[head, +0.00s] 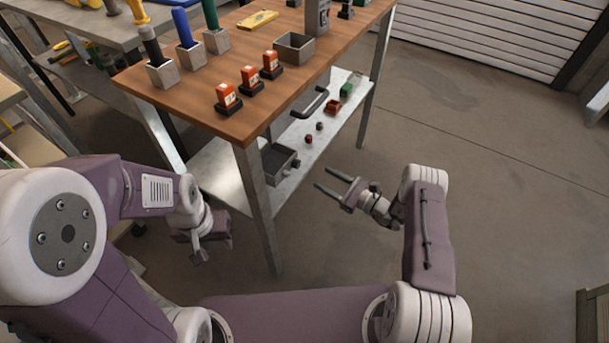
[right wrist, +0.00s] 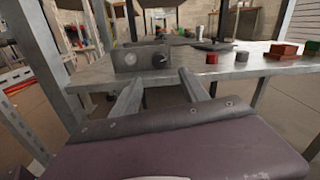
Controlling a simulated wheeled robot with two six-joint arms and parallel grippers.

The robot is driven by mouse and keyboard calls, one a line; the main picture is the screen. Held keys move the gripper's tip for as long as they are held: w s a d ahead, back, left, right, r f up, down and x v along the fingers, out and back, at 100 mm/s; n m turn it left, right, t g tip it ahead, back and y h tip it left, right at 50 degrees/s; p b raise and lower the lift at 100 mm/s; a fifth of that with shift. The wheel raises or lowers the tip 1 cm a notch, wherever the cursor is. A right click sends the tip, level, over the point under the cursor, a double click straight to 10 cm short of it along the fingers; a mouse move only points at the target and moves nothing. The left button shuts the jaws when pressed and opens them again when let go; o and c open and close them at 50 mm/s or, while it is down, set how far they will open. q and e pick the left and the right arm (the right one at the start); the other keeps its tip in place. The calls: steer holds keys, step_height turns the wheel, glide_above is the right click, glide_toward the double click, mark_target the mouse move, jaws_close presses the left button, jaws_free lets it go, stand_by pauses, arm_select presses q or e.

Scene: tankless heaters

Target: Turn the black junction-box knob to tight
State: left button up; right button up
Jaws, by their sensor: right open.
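A grey junction box (head: 279,164) sits on the lower metal shelf of the workbench, near its front edge. In the right wrist view the box (right wrist: 126,63) shows its front face, with a round pale disc on the left and a black knob (right wrist: 160,59) on the right. The knob's exact setting is too small to read. My right gripper (head: 329,181) is open and empty, in front of the shelf and apart from the box. Its two fingers (right wrist: 159,88) point toward the box. My left gripper (head: 200,250) hangs low at the left, away from the box; its opening is unclear.
The shelf (head: 226,166) also carries a red and a dark small cylinder, a red block and a green block. A metal table leg (head: 257,205) stands left of the box. The wooden top (head: 200,98) overhangs the shelf.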

mark_target(299, 165)
steer(key=b+x, duration=0.3)
steer(key=x, duration=0.5)
steer(key=shift+a, duration=0.2)
steer(key=shift+w+a+r, duration=0.1)
steer(key=shift+w+a, duration=0.15)
jaws_close()
steer(key=m, duration=0.5)
steer(key=shift+m, duration=0.3)
jaws_free()
